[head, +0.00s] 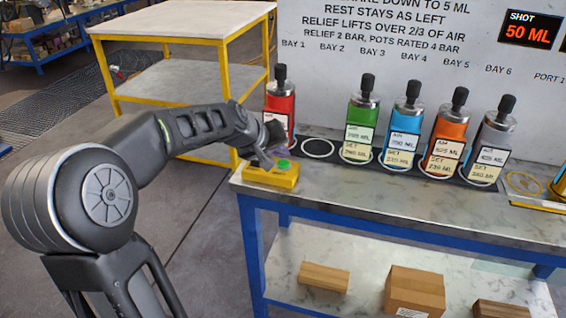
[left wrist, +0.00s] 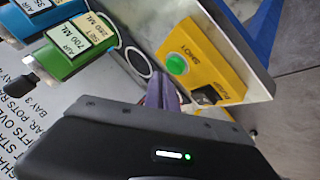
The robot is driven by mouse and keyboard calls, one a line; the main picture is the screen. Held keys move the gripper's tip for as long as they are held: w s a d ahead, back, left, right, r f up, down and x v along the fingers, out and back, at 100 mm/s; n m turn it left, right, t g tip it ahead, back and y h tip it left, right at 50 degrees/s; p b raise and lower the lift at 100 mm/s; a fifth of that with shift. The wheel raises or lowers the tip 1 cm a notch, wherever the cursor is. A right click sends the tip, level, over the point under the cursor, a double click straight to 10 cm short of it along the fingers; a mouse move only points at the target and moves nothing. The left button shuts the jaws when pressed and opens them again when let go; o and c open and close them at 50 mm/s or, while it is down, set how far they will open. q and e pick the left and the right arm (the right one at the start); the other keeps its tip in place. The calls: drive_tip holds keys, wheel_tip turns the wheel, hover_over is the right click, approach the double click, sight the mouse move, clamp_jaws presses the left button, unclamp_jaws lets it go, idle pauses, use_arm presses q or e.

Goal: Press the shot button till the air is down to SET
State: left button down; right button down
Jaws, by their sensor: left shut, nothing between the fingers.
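The yellow shot box (head: 270,177) sits on the near left corner of the bench, its round green button (head: 284,164) on top. In the left wrist view the green button (left wrist: 176,64) stands beside the word SHOT. My left gripper (head: 266,161) is shut and empty, its tips close beside the button; I cannot tell if they touch the box. The shut fingers (left wrist: 165,90) also show in the left wrist view. The display (head: 530,30) reads SHOT 50 ML. The green vessel (head: 361,125) has AIR and SET labels; in the left wrist view its AIR label (left wrist: 74,40) seems to read 700 ML. My right gripper is out of view.
A red vessel (head: 280,100) stands behind my left gripper. Blue (head: 405,125), orange (head: 452,130) and grey (head: 491,140) vessels stand along the row. An empty ring (head: 318,148) lies left of the green vessel. Boxes (head: 414,290) lie on the lower shelf.

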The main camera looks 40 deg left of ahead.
sight(281, 165)
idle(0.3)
use_arm(q)
drive_tip(key=shift+f+b, duration=0.45)
drive_tip(key=shift+f+b, duration=0.5)
idle(0.6)
drive_tip(key=shift+r, duration=0.1)
drive_tip(key=shift+r+p, duration=0.75)
drive_tip(key=shift+r, duration=0.1)
wheel_tip(281, 165, up, 5)
drive_tip(key=p, duration=0.4)
idle(1.0)
